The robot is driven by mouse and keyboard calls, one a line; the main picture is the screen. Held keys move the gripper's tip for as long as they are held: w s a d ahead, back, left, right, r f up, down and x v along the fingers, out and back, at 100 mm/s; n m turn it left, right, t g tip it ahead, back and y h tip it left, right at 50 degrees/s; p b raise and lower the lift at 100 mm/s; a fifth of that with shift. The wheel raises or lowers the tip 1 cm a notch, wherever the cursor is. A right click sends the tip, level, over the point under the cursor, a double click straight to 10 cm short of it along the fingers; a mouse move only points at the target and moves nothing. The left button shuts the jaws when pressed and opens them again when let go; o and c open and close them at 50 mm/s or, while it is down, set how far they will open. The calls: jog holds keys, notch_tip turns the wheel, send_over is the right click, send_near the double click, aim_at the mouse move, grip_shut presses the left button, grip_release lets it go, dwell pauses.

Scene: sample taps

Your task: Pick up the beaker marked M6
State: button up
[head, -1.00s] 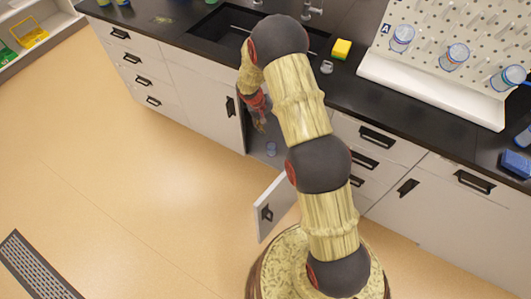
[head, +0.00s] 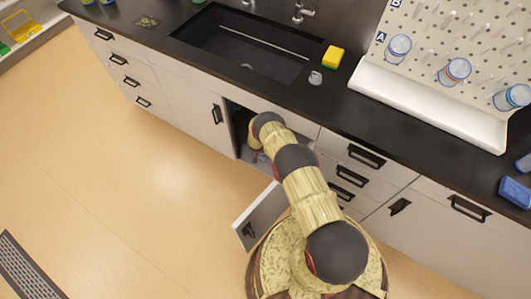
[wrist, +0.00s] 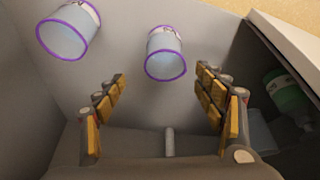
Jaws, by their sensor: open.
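In the wrist view two clear beakers with purple rims are inside the cabinet: one near the middle (wrist: 166,53) and one at the upper left (wrist: 69,31). Each has a pale label patch, but I cannot read a mark, so I cannot tell which is M6. My gripper (wrist: 163,76) is open and empty, its fingers spread to either side of the middle beaker's near end in the picture; I see no contact. The upper-left beaker lies outside the left finger. In the head view my arm reaches into the open cabinet under the sink, and the gripper is mostly hidden.
The cabinet door (head: 262,213) stands open beside my arm. A green bottle (wrist: 284,91) is at the right in the wrist view, near the cabinet's edge. Above are the counter, sink (head: 245,45), yellow sponge (head: 333,57) and a pegboard rack (head: 440,110) holding several beakers.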

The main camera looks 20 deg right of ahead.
jog(key=b+x, duration=0.4)
jog(key=a+b+x, duration=0.1)
jog(key=b+x, duration=0.2)
jog(key=shift+a+f, duration=0.1)
jog(key=shift+b+x, duration=0.85)
jog(key=shift+b, duration=0.15)
jog(key=shift+c, duration=1.3)
jog(key=c, duration=1)
jog(key=shift+w, duration=0.1)
jog(key=shift+c, duration=0.3)
jog(key=shift+r, duration=0.2)
